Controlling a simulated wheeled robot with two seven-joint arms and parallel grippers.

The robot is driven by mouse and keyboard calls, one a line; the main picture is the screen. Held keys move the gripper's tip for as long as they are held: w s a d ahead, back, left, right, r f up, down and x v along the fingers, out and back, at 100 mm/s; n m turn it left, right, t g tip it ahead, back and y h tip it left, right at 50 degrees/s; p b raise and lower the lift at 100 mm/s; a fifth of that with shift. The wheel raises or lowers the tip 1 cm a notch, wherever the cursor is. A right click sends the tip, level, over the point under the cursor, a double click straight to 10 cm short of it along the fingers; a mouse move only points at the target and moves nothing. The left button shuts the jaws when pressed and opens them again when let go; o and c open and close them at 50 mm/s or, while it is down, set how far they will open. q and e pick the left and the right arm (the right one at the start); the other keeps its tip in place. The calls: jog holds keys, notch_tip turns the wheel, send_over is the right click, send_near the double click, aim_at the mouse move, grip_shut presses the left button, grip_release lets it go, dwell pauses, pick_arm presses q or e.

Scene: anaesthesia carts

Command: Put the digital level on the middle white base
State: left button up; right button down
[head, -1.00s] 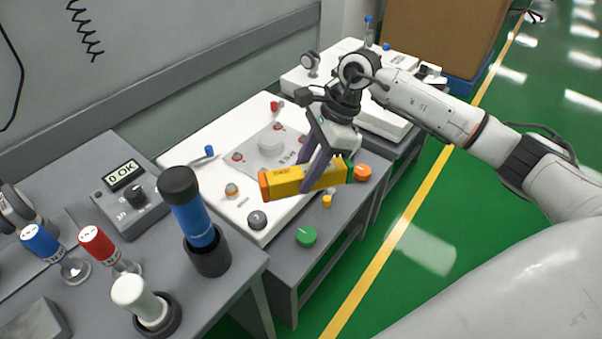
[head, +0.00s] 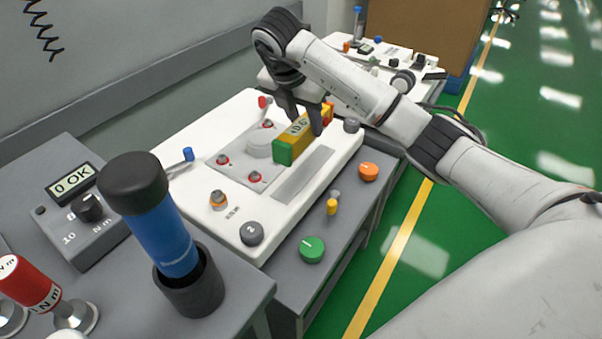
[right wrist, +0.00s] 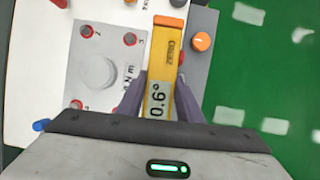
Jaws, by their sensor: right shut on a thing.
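The digital level (head: 297,137) is a yellow bar with a display, a green near end and an orange far end. My right gripper (head: 303,119) is shut on it across its middle and holds it over the white base (head: 213,179) in the middle of the head view. The level lies between the base's raised grey plate (head: 236,157) and a flat grey strip (head: 303,174); I cannot tell whether it touches the base. In the right wrist view the level (right wrist: 164,62) sits between both fingers, orange end away from the wrist. My left gripper is out of view.
Red, orange and grey knobs stand on the base, with a blue-tipped lever (head: 187,155) at its left. An orange knob (head: 368,171) and a green knob (head: 312,249) sit on the grey table. Another white base (head: 400,52) lies behind. A blue tool (head: 168,236) stands near left.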

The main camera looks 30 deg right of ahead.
aim_at(299, 139)
jog(key=shift+m, duration=0.3)
notch_tip(299, 139, down, 6)
jog(key=shift+d+r+b, duration=0.1)
jog(key=shift+r+b, duration=0.1)
jog(key=shift+b, duration=0.9)
notch_tip(299, 139, down, 4)
jog(key=shift+f+b, duration=0.2)
jog(key=shift+b, duration=0.4)
jog(key=c, duration=1.3)
grip_release()
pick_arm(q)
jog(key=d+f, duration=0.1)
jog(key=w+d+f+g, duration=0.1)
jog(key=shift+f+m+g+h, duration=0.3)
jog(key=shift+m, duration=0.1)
pick_arm(e)
jog(key=shift+o, duration=0.2)
